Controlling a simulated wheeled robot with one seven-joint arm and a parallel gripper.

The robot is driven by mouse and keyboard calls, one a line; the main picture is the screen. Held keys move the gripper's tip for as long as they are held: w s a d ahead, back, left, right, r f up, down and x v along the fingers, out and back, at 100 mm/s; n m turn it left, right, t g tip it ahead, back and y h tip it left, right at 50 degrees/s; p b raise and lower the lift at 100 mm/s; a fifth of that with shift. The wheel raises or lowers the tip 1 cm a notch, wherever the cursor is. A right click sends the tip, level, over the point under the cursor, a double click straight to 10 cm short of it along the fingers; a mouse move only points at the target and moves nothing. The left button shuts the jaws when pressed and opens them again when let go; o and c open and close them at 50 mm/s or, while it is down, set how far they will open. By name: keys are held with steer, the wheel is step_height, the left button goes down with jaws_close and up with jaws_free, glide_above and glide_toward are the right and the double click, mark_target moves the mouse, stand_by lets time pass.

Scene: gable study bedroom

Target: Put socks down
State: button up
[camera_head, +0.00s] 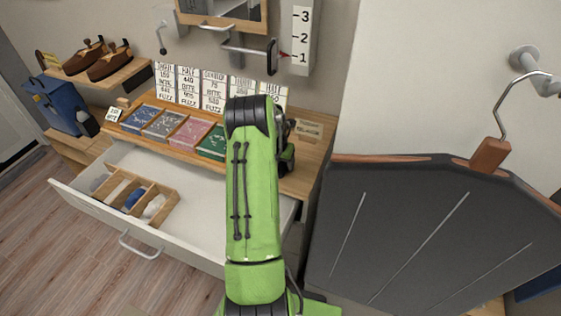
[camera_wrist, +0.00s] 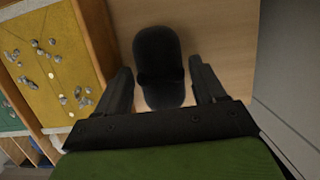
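A dark, rounded, folded bundle, seemingly the socks (camera_wrist: 158,58), lies on the bare wooden top in the wrist view. My gripper (camera_wrist: 160,68) has one black finger on each side of it. The fingers stand apart, with narrow gaps seen between them and the bundle. In the head view my green arm hides most of the gripper and the dark bundle. An open white drawer (camera_head: 205,206) below holds a wooden divider (camera_head: 168,197) with rolled grey, white and blue items in its compartments.
The wooden dresser top (camera_head: 302,181) carries a tray of coloured mats (camera_head: 186,133) and price cards (camera_head: 214,90) to the left. A large dark panel (camera_head: 425,235) stands close on the right. A blue bag (camera_head: 62,104) sits at far left. A wall hook (camera_head: 272,56) sticks out above.

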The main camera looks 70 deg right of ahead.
steer(key=shift+r, duration=0.3)
steer(key=p+v, duration=0.1)
steer(key=v, duration=1)
steer(key=shift+r, duration=0.4)
steer(key=shift+a, duration=0.1)
